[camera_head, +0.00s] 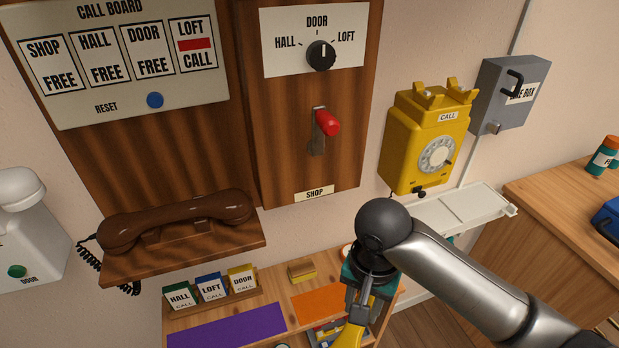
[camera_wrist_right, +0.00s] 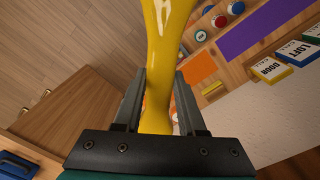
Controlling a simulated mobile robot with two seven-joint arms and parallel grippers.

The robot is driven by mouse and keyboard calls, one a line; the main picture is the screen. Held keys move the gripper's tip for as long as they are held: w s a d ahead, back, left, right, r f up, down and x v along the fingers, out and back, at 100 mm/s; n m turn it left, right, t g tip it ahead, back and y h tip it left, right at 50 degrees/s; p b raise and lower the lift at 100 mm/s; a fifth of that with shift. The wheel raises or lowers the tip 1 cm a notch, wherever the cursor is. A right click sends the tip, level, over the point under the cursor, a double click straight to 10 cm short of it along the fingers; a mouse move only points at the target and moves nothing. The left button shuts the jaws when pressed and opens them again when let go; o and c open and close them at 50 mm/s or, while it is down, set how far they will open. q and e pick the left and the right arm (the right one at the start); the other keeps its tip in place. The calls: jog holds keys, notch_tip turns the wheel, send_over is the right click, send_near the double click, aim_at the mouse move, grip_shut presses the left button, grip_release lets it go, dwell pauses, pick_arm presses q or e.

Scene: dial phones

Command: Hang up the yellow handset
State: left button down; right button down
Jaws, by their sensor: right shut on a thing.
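The yellow wall phone (camera_head: 427,140) hangs on the wall right of the wooden switch panel, with its cradle prongs on top empty. My right gripper (camera_head: 362,308) is below and left of the phone, shut on the yellow handset (camera_head: 350,335). The handset runs off the bottom edge of the head view. In the right wrist view the handset (camera_wrist_right: 165,60) stands between the two fingers and extends past the top edge. Its ends are out of sight. My left gripper is not in view.
A brown handset (camera_head: 175,222) rests on the shelf at left. A grey box (camera_head: 510,95) is on the wall right of the yellow phone, and a white ledge (camera_head: 460,212) is below it. A low shelf with cards, a purple mat (camera_head: 228,325) and an orange mat (camera_head: 318,303) lies beneath.

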aim_at(372, 300)
jog(key=r+n, duration=0.1)
jog(key=w+d+r+n+b, duration=0.1)
jog(key=d+r+b, duration=0.1)
jog(key=r, duration=0.1)
jog(key=shift+w+n, duration=0.2)
jog(key=shift+n, duration=0.2)
jog(key=s+d+r+n+b, duration=0.1)
jog(key=d+r+n+b, duration=0.1)
jog(key=d+r, duration=0.2)
jog(key=shift+r+n+b, duration=0.3)
jog(key=shift+r, duration=0.4)
jog(key=shift+d, duration=0.1)
